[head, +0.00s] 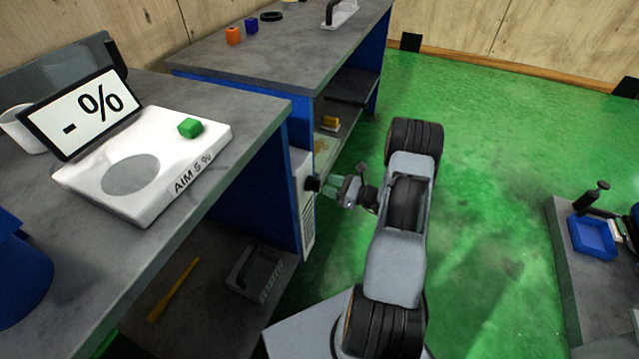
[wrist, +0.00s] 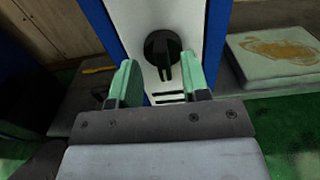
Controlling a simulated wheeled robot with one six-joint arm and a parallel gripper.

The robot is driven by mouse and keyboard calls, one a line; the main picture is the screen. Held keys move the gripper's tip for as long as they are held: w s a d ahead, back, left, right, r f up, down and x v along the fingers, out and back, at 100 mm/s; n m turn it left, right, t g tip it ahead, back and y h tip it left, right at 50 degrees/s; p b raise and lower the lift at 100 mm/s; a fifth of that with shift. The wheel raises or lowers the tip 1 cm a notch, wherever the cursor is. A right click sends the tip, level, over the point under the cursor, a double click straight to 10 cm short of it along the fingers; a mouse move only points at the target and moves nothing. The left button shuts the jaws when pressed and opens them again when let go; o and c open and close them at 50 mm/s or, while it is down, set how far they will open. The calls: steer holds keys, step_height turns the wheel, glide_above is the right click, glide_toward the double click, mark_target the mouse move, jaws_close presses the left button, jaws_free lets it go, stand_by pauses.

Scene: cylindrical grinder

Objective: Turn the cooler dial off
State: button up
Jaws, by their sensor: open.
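The cooler dial (wrist: 162,52) is a round black knob with a raised grip on a white panel (wrist: 190,22), straight ahead in the wrist view. Its grip points down. In the head view the dial (head: 312,184) sticks out from the white cooler box (head: 307,215) at the side of the bench. My gripper (wrist: 162,85) is open, with one green finger to the lower left of the dial and one to its lower right. In the head view my gripper (head: 332,187) is close in front of the dial. I cannot tell whether the fingers touch it.
The grey bench (head: 255,105) carries a white scale (head: 150,190) with a green cube (head: 190,127) and a display (head: 80,113). A second bench (head: 290,50) stands behind. A low table with a blue tray (head: 592,237) is at the right.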

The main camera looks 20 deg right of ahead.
mark_target(319, 181)
steer(key=shift+b+x, duration=0.3)
steer(key=shift+x, duration=1.95)
steer(key=shift+d, duration=0.1)
jaws_close()
